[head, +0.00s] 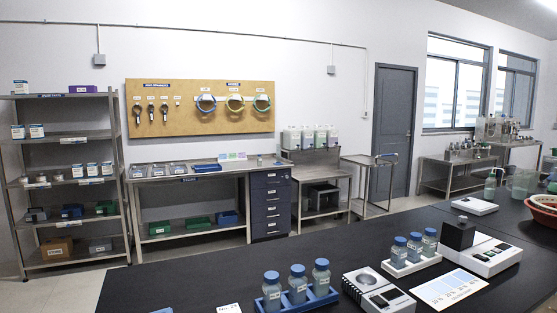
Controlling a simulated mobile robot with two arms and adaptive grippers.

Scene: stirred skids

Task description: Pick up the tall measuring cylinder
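I cannot make out a tall measuring cylinder for certain in the head view. Clear vessels stand among small items on the far right bench (500,143), too small to tell apart. A clear, wide beaker-like vessel (523,183) and a small bottle (490,187) stand at the right on the black bench (190,272). Neither of my grippers is in view.
Blue-capped bottles stand in a blue rack (326,297) and a white rack (430,262). White instruments (497,258) and a printed card (449,289) lie nearby. The bench's left part is mostly clear. Shelves (66,138) and a side bench (215,171) line the back wall.

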